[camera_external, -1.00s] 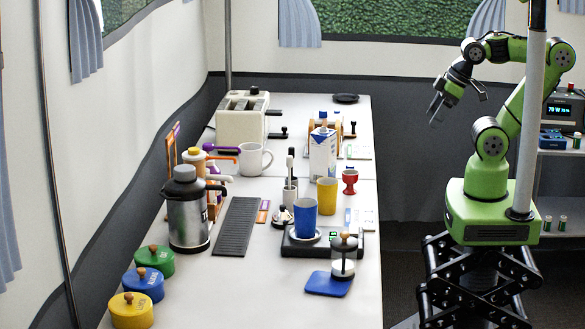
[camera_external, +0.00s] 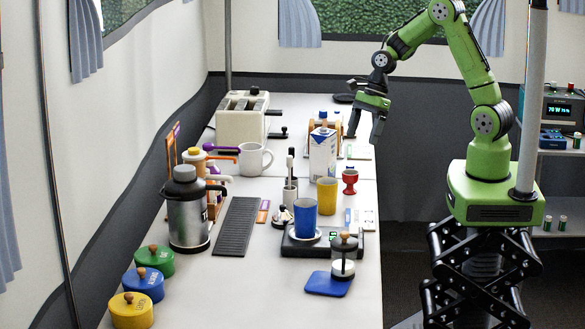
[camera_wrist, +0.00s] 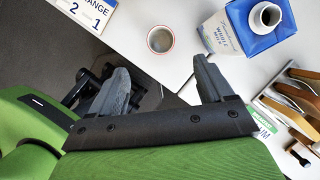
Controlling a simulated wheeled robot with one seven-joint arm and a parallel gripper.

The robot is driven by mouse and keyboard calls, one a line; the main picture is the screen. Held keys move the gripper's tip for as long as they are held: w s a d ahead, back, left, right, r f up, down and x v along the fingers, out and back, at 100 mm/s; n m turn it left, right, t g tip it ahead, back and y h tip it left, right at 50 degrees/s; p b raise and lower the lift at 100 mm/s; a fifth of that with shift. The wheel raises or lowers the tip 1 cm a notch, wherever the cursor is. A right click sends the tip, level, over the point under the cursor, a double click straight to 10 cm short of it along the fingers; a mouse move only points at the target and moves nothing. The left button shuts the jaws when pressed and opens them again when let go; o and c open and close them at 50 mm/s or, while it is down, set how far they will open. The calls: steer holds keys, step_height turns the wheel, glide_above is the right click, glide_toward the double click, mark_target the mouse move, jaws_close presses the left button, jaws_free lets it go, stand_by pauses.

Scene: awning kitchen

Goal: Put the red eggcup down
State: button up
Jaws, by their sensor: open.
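The red eggcup (camera_external: 349,181) stands upright on the white counter near its right edge, just right of the milk carton. In the wrist view a round cup seen from above, with a reddish rim (camera_wrist: 160,39), appears to be the eggcup, beyond my fingertips. My gripper (camera_external: 365,132) is open and empty, pointing down above and beyond the eggcup in the external view. Its two fingers are spread apart in the wrist view (camera_wrist: 162,70), with nothing between them. The eggcup is apart from the gripper.
The milk carton (camera_external: 322,154) stands close left of the eggcup, and a yellow cup (camera_external: 327,196) stands in front. A wooden rack (camera_wrist: 290,100) is at right in the wrist view. A blue cup (camera_external: 305,217) stands on a scale. Floor lies beyond the counter's right edge.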

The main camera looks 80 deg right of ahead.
mark_target(347, 183)
steer(key=b+x, duration=0.5)
steer(key=x, duration=0.9)
steer(key=shift+w+f, duration=0.15)
steer(key=shift+f, duration=0.2)
steer(key=shift+r, duration=0.15)
steer(key=shift+c, duration=0.5)
steer(key=c, duration=1.1)
step_height(347, 183, up, 10)
steer(key=p, duration=0.4)
